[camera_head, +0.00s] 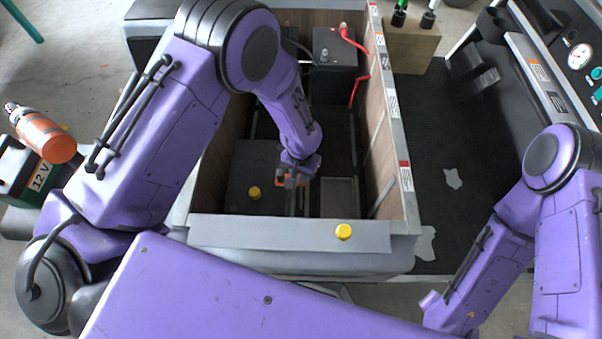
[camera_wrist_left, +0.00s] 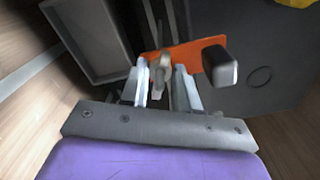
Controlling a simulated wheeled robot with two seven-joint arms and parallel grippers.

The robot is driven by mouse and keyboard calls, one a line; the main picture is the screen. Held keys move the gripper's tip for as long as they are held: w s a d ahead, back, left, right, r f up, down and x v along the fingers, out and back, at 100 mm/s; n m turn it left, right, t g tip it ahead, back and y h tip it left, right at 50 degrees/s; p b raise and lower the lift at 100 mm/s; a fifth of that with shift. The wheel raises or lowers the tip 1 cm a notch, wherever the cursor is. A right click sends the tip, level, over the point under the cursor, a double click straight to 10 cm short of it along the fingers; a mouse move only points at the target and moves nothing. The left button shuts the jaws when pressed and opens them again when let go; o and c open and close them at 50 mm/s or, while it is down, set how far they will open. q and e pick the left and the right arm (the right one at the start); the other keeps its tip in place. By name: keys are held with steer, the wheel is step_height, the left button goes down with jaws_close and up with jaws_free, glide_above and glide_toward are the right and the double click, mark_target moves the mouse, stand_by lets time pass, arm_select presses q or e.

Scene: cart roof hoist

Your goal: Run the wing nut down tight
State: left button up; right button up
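In the left wrist view a small tan piece that looks like the wing nut (camera_wrist_left: 161,62) is in front of an orange bracket (camera_wrist_left: 190,52) with a dark, pale-faced block on its right end. My left gripper (camera_wrist_left: 162,76) has its two pale fingers on either side of the tan piece. The fingers stand apart, but I cannot tell whether they touch it. In the head view the left gripper (camera_head: 296,178) reaches down into the open cart bay, beside the orange bracket (camera_head: 280,181); the wing nut is too small to make out there. My right gripper is out of view.
The bay's wooden side walls (camera_head: 383,130) rise around the left arm. A dark battery-like box (camera_head: 335,50) with red cables is at the back. A grey tray (camera_wrist_left: 92,40) is near the gripper.

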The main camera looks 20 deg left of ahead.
arm_select(q)
jaws_close()
steer(key=shift+r+m+p, duration=0.2)
steer(key=shift+m+p, duration=0.1)
steer(key=shift+p, duration=0.15)
steer(key=shift+m+p, duration=0.35)
steer(key=shift+m, duration=0.15)
steer(key=shift+f+m, duration=0.15)
steer(key=shift+m, duration=0.15)
steer(key=o, duration=0.5)
jaws_free()
steer(key=shift+o, duration=0.2)
step_height(320, 180, up, 10)
steer(key=shift+r+p, duration=0.25)
steer(key=shift+p, duration=0.25)
